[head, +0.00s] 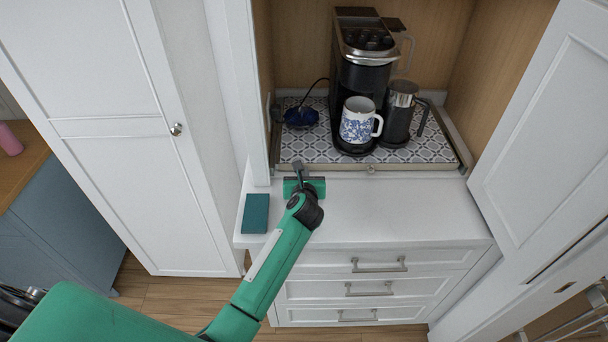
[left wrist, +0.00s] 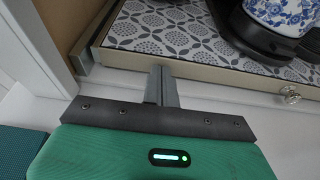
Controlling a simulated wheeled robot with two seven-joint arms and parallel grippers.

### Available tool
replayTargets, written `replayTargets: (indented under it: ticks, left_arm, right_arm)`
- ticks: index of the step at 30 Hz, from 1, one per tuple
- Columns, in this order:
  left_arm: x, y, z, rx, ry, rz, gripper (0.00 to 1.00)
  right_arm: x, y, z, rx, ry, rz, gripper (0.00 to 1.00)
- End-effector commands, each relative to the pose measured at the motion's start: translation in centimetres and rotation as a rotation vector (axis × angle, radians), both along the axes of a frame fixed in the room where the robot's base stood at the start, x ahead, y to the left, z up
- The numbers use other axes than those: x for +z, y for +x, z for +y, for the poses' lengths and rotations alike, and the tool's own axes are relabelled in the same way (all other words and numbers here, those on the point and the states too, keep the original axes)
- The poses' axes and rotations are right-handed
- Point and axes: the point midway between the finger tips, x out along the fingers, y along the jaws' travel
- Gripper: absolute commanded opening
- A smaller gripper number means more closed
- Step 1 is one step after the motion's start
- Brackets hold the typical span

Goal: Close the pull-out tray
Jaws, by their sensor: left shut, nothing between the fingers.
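The pull-out tray (head: 318,147) has a patterned tile surface and a pale front edge with a small round knob (head: 370,169). It sits inside the wooden cabinet niche, and its front edge lies near the front of the opening. My left gripper (head: 298,166) is shut and empty, its fingertips close to the left part of the tray's front edge. In the left wrist view the shut fingers (left wrist: 161,84) point at the tray's front edge (left wrist: 205,75); I cannot tell whether they touch it. The knob (left wrist: 289,94) shows to their right. My right gripper is not in view.
A coffee machine (head: 360,75), a blue-and-white mug (head: 357,122), a dark carafe (head: 399,112) and a dark blue item (head: 301,117) are on the tray. A teal box (head: 255,213) lies on the white counter (head: 400,210). An open door (head: 545,140) stands at the right.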

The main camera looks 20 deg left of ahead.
Motion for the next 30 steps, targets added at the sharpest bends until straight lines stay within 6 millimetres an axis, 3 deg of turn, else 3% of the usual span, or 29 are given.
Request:
replayTargets:
  ticks: [11, 30]
  left_arm:
    - [0.9, -0.3, 0.0, 0.001, 0.003, -0.015, 0.0]
    - [3.6, -11.1, -3.6, 0.0, -0.002, -0.005, 0.0]
  right_arm:
    - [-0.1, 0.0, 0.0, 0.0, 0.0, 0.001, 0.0]
    - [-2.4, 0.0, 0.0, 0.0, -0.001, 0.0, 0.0]
